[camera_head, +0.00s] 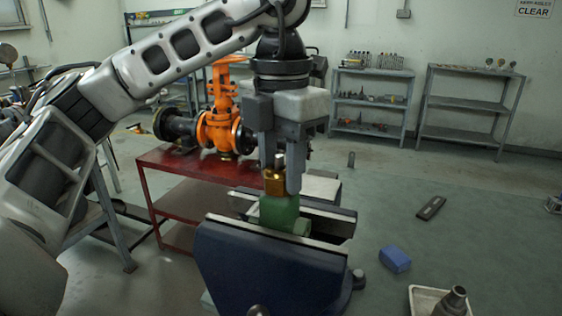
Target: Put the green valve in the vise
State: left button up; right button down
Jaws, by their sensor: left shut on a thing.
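The green valve (279,214) has a brass upper part (274,183) and stands upright between the jaws of the blue vise (270,268). Its lower end is hidden behind the near jaw. My left gripper (281,180) points down from above and is shut on the valve at its brass upper part. The vise jaws show a gap around the valve; I cannot tell whether they touch it. My right gripper is not in view.
An orange gate valve (222,125) stands on a red table (185,165) behind the vise. A blue block (395,259), a dark flat bar (431,208) and a tray (421,302) with a grey part lie on the green surface at right. Metal shelves (465,132) stand at the back wall.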

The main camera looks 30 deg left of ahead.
pick_arm(q)
jog(key=shift+f+b, duration=1.1)
jog(key=shift+f, duration=0.35)
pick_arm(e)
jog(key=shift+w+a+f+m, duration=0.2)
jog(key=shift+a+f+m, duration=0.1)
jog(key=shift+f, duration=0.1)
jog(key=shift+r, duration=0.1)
pick_arm(q)
jog(key=o, duration=1.2)
jog(key=shift+c, duration=0.2)
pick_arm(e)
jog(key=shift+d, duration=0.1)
pick_arm(q)
jog(key=shift+f, duration=0.1)
